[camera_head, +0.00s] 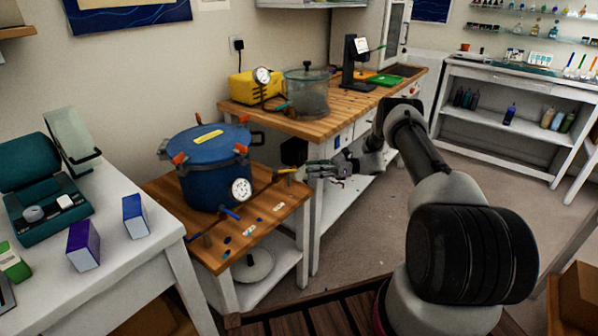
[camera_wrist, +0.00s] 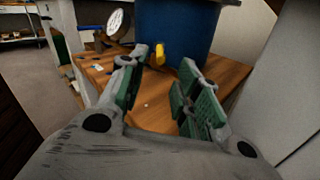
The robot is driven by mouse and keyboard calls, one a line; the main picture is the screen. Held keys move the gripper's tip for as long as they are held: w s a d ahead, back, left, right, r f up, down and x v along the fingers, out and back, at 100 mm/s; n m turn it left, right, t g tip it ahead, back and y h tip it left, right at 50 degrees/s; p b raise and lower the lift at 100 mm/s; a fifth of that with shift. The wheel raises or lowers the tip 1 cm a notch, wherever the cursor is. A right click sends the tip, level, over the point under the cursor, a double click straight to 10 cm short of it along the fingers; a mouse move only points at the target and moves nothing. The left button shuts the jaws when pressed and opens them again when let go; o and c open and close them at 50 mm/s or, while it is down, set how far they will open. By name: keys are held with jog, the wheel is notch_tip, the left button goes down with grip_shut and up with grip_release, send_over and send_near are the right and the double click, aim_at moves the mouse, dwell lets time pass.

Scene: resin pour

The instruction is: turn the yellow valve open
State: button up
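The pot has a blue lid with orange clamps and stands on a low wooden table. My gripper (camera_head: 312,171) is just right of the valve. In the wrist view my gripper (camera_wrist: 164,66) is open, its green-padded fingers apart with nothing held. There the yellow valve (camera_wrist: 160,53) appears in the gap near the fingertips, in front of the blue pot (camera_wrist: 180,28). I cannot tell whether a finger touches it.
The wooden table (camera_head: 225,258) also carries a blue handle (camera_head: 229,213) and small scattered pieces. A wooden bench (camera_head: 335,122) behind holds a yellow pump (camera_head: 240,89) and a clear chamber (camera_head: 306,95). A white table (camera_head: 120,262) with boxes stands left. Floor right of the bench is clear.

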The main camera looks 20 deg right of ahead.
jog(key=shift+s+d, duration=0.15)
jog(key=shift+d, duration=0.85)
jog(key=shift+s+d, duration=0.15)
jog(key=shift+d, duration=0.85)
jog(key=shift+c, duration=0.2)
jog(key=shift+d+r, duration=0.15)
jog(key=c, duration=0.3)
jog(key=r, duration=0.3)
jog(key=shift+s+d+r, duration=0.1)
jog(key=shift+d+r, duration=0.05)
jog(key=shift+d, duration=0.15)
grip_shut()
jog(key=s+a+r+m+t+h, duration=0.3)
jog(key=s+a+m+t, duration=0.45)
jog(key=m, duration=0.85)
jog(key=m+t+h, duration=0.3)
jog(key=m+h, duration=0.2)
jog(key=m, duration=0.5)
send_near(285, 172)
jog(key=shift+s+a+x, duration=0.1)
jog(key=shift+a+x, duration=0.05)
jog(key=shift+x, duration=0.8)
jog(key=shift+s+a+x, duration=0.1)
jog(key=shift+x, duration=0.8)
jog(key=shift+s+a+x, duration=0.1)
jog(key=shift+a+x, duration=0.05)
jog(key=shift+x, duration=0.8)
